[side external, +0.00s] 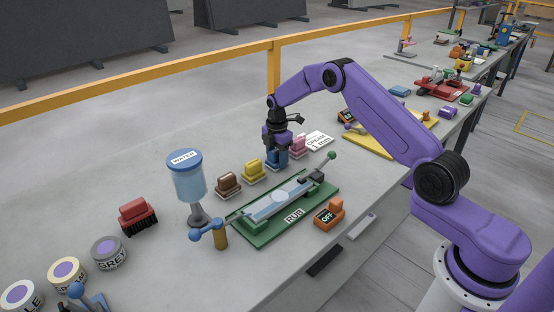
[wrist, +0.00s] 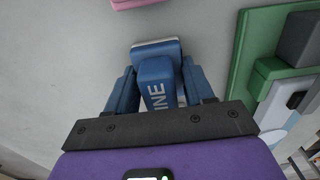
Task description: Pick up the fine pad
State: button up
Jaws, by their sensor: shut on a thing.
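The fine pad (side external: 277,161) is blue and stands in the row of pads behind the green rubbing station. In the wrist view the fine pad (wrist: 158,88) shows its grip with the white letters "INE" and a pale edge at its far end. My gripper (side external: 276,148) points down at it from above. In the wrist view my gripper (wrist: 160,86) has a finger on each side of the pad's grip and is shut on it. The pad's underside is hidden, and I cannot tell whether it touches the slab.
A yellow pad (side external: 253,169) and a brown pad (side external: 228,184) stand left of it, a pink pad (side external: 298,146) right. The green rubbing station (side external: 262,236) lies in front. A water dispenser (side external: 188,178) and red brush (side external: 136,214) are further left. The slab behind the row is clear.

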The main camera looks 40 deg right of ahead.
jog(key=shift+r, duration=0.15)
jog(key=shift+r, duration=0.65)
jog(key=s+a+r, duration=0.1)
jog(key=s+r, duration=1)
jog(key=s, duration=0.3)
jog(key=shift+a+r, duration=0.25)
